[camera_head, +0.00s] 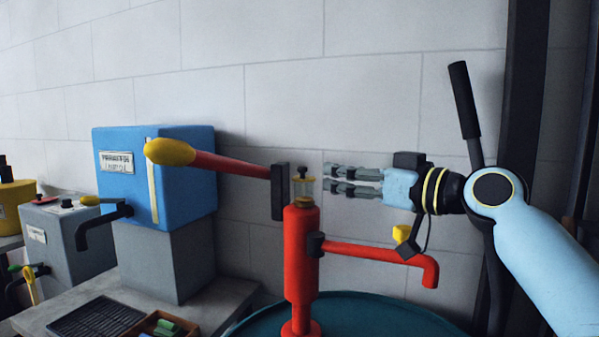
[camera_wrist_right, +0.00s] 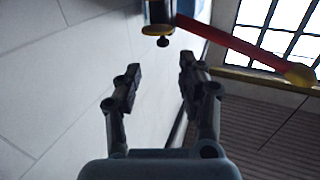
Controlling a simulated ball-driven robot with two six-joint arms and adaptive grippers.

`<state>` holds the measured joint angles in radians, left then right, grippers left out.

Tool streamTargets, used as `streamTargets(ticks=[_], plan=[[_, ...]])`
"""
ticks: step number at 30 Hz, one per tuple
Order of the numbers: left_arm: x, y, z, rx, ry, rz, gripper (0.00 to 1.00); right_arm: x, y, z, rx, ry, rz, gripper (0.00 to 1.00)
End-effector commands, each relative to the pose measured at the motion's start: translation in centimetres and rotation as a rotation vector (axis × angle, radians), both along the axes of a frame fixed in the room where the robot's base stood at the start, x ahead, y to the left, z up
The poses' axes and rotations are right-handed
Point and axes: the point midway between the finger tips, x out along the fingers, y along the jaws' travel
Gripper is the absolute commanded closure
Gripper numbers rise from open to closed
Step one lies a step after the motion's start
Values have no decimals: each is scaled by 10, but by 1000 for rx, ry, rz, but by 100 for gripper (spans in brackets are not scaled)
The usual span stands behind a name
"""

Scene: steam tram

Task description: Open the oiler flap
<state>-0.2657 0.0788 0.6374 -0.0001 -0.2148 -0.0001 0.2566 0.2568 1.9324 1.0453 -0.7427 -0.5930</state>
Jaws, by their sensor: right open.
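A red pump (camera_head: 301,255) stands upright, with a small glass oiler (camera_head: 303,187) on its top. The oiler has a dark cap with a small knob; I cannot make out the flap's own outline. In the right wrist view the oiler (camera_wrist_right: 158,14) shows at the top edge, beyond my fingertips, with its dark knob towards me. My right gripper (camera_head: 328,178) is open and empty, level with the oiler and just right of it. In the right wrist view its two fingers (camera_wrist_right: 160,68) stand apart with nothing between them. My left gripper is not in view.
The pump's red lever (camera_head: 230,164) with a yellow grip reaches left from the oiler. A blue box (camera_head: 180,190) stands left. The wall (camera_head: 290,100) is behind.

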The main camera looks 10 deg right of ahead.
Motion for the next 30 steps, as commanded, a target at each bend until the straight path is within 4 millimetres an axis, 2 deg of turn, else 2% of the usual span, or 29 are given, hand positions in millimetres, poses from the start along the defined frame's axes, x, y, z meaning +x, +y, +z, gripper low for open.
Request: streamTargets(ticks=[1, 4, 6, 8, 11, 16, 19, 27, 30], plan=[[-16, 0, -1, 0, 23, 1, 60, 6, 5, 1, 4, 0, 0, 60], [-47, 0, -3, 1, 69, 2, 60, 22, 16, 1, 5, 1, 2, 60], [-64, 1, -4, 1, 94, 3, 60, 34, 24, 0, 5, 2, 1, 60], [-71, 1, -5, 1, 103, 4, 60, 44, 31, 0, 3, 2, 2, 60], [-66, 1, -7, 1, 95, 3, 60, 59, 41, 0, 1, 3, 2, 60], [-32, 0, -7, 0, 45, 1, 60, 76, 52, -2, -1, 4, 1, 60], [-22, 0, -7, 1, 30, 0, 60, 80, 55, -1, -2, 3, 1, 60], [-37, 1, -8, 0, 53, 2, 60, 81, 55, -1, -2, 5, 1, 60], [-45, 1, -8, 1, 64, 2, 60, 81, 55, -1, -2, 5, 1, 73]])
